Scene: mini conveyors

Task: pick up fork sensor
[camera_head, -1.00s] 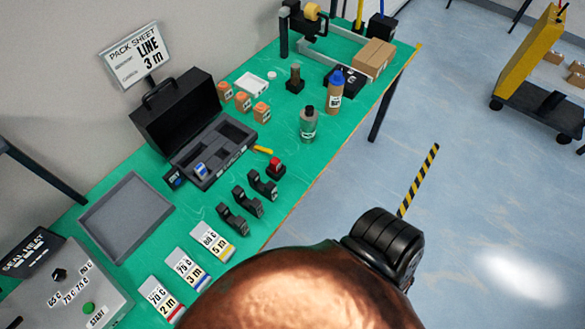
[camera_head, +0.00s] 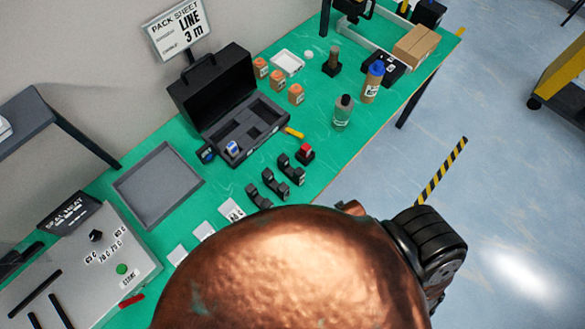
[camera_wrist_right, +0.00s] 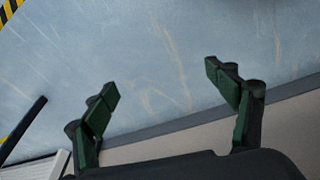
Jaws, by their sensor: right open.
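Several black U-shaped pieces that look like fork sensors lie in a row on the green table. In the head view one fork sensor (camera_head: 291,170) is farthest along the row, another (camera_head: 275,184) is in the middle, and a third (camera_head: 258,197) is nearest, close to the copper-coloured part of my body. My right gripper (camera_wrist_right: 163,90) shows in the right wrist view, open, with nothing between its two green-padded fingers. It faces bare floor, away from the sensors. My left gripper is not in view.
An open black case (camera_head: 276,107) with a compartment insert stands behind the row. A red-topped button (camera_head: 306,153) and a bottle (camera_head: 343,112) stand beyond it. A grey tray (camera_head: 159,186) and a sealing machine (camera_head: 96,262) are to the left. White cards (camera_head: 203,231) lie partly hidden.

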